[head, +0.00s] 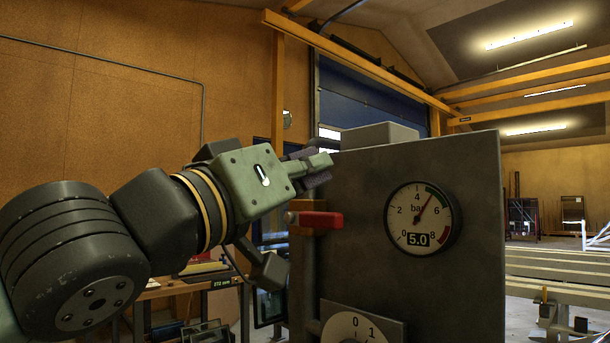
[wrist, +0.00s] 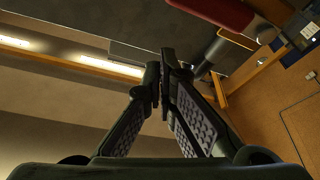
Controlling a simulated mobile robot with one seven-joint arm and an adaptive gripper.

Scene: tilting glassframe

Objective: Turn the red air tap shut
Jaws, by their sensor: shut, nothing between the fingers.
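The red air tap (head: 321,219) is a short red lever lying level across the left edge of a grey panel, above a vertical pipe (head: 303,270). My gripper (head: 322,166) is above the lever, apart from it, pointing right past the panel's upper left edge. In the wrist view my gripper's fingers (wrist: 163,78) meet at their tips with nothing between them. The red lever (wrist: 217,10) shows at the top of the wrist view, beyond the fingertips and partly cut off by the frame.
The grey panel (head: 360,185) carries a round pressure gauge (head: 423,217) reading 5.0 bar and a dial (head: 352,328) marked 0 and 1 below. A grey box (head: 380,135) shows behind its top edge. A workbench (head: 165,290) stands behind my arm. Pale beams (head: 550,268) lie to the right.

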